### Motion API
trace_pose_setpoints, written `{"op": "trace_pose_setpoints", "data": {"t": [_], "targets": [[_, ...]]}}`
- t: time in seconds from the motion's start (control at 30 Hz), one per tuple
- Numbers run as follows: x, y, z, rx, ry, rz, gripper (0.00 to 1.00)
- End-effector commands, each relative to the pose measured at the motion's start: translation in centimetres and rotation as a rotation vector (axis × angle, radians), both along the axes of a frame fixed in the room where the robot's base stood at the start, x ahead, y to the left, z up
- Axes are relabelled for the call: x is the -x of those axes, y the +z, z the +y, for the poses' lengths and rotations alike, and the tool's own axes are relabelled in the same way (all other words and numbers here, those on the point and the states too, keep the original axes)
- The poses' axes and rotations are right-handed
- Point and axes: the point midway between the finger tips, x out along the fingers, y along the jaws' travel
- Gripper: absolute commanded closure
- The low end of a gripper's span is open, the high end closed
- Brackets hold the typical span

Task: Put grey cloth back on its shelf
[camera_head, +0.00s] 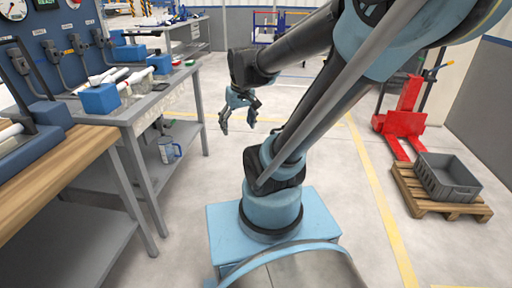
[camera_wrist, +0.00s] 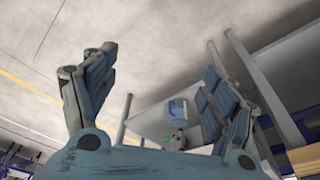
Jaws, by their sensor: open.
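My gripper (camera_head: 238,119) is open and empty in the air to the right of the grey workbench. In the wrist view its fingers (camera_wrist: 160,65) are spread wide with nothing between them. The bench has a lower shelf (camera_head: 190,134), which also shows in the wrist view (camera_wrist: 148,122), beyond the fingers. I cannot clearly make out the grey cloth in either view. A small greyish item (camera_wrist: 180,139) lies near the right finger in the wrist view, partly hidden and too small to identify.
A blue and white container (camera_head: 170,151) stands on the lower shelf. Blue fixtures and white pipes (camera_head: 100,98) crowd the bench top. A wood-topped table (camera_head: 70,165) is at the left. A red pallet jack (camera_head: 402,112) and a grey crate (camera_head: 447,176) are at the right. The floor between is clear.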

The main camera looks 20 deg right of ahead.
Motion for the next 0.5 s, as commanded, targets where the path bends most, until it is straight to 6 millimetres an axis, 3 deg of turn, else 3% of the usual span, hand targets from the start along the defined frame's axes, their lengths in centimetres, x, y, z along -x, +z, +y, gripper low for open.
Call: {"op": "trace_pose_setpoints", "data": {"t": [0.3,0.5], "targets": [[6.9,-2.6,-3.0,0.013,-0.143,0.016,0.22],[9.3,-3.9,-4.3,0.018,-0.200,0.023,0.22]]}}
